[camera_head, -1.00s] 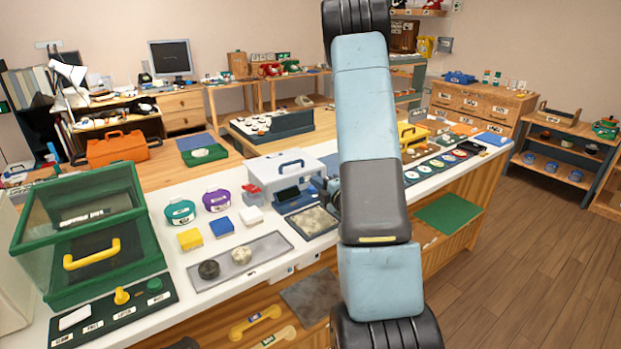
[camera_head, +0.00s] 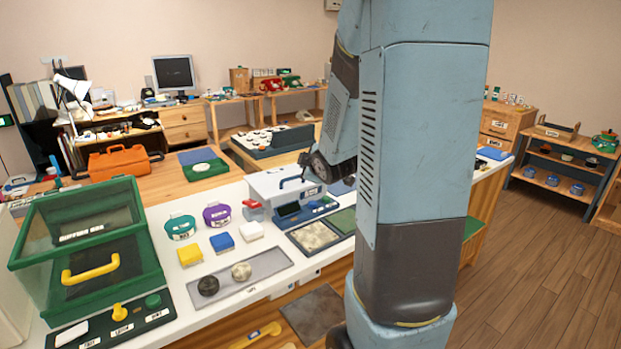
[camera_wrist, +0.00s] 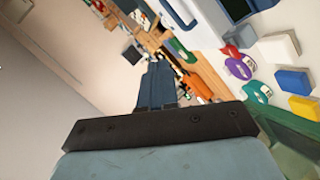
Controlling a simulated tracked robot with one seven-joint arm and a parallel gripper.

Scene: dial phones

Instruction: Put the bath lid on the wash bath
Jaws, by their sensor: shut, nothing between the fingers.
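A white box with a small control panel, which looks like the wash bath (camera_head: 264,192), stands on the white counter left of my arm. A blue handle (camera_head: 290,181) rises from a pale top on it, which may be the bath lid. I cannot tell whether this top is seated or apart. Part of the box also shows at the top of the wrist view (camera_wrist: 215,18), cropped by the edge. My gripper (camera_wrist: 158,72) is shut and empty in the wrist view, apart from the box.
A green glass-sided case (camera_head: 85,250) with a yellow handle stands at left. My arm hides the counter's right part.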

